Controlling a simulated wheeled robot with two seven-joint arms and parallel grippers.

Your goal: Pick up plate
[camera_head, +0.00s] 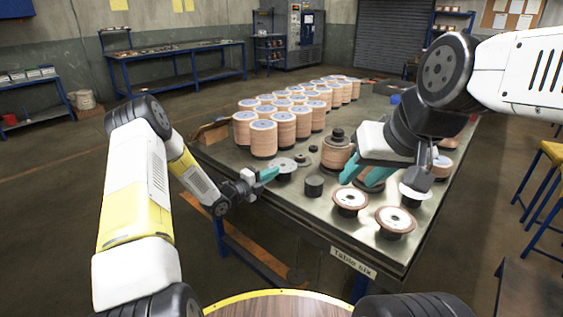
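A grey round plate (285,162) sits on a dark stand near the table's left edge. My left gripper (270,174) has teal fingers close to the plate's left side; I cannot tell whether they touch it or how far apart they are. My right gripper (362,173) is open, its teal fingers apart and pointing down above the table. Another such disc (395,219) is at the front, and a white plate (415,193) is partly hidden by my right arm.
Stacks of flap discs (263,139) fill the far part of the metal table (330,228). A stack with a black top (336,154) and a black cylinder (314,186) stand between my grippers. Small dark parts (302,159) lie nearby. The left front tabletop is bare.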

